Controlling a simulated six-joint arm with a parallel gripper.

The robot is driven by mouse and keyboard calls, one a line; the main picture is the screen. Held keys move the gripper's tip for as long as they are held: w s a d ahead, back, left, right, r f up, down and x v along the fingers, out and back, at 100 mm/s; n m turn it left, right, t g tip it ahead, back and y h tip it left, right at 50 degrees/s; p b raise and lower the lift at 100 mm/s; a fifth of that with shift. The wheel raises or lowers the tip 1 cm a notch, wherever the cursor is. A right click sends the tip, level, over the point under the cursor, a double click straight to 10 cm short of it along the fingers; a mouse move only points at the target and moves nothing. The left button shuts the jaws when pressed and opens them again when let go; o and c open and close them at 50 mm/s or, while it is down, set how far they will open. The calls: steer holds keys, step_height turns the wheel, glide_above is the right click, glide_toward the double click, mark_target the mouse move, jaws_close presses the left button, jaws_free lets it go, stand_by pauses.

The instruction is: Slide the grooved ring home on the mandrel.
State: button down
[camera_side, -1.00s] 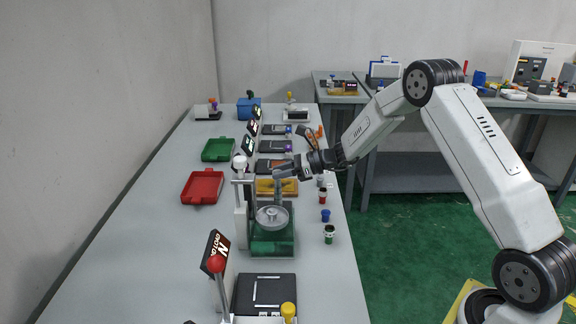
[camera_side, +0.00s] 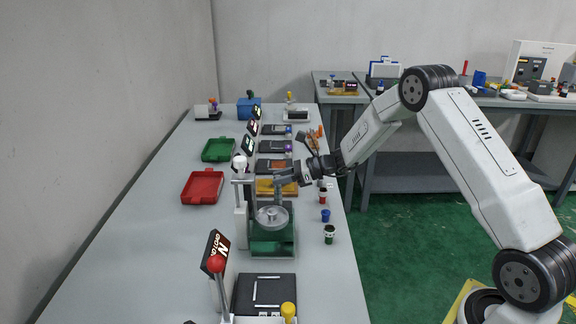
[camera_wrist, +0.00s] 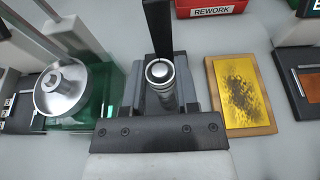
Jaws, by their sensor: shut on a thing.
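My gripper (camera_side: 284,181) is shut on a small round metal piece (camera_wrist: 159,72), which looks like the grooved ring. In the wrist view it shows end-on between the dark fingers, with a bright face and dark band. Its groove cannot be made out. A silver round dish with a raised hub (camera_wrist: 63,86) sits on a green base, left of my gripper in the wrist view; the dish also shows in the side view (camera_side: 271,216). The hub may be the mandrel, but I cannot tell for sure. The held piece is apart from the dish, behind it in the side view.
A white upright with a lever (camera_side: 240,195) stands beside the dish. A yellow pad in a wooden frame (camera_wrist: 238,95) lies right of my gripper. A red tray marked REWORK (camera_wrist: 210,7) lies beyond. Small capped containers (camera_side: 328,233) line the bench's right edge.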

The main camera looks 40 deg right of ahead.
steer(key=shift+f, duration=0.65)
stand_by(0.3)
jaws_free()
steer(key=shift+r, duration=0.1)
stand_by(0.7)
steer(key=shift+r, duration=3.1)
steer(key=shift+a, duration=0.1)
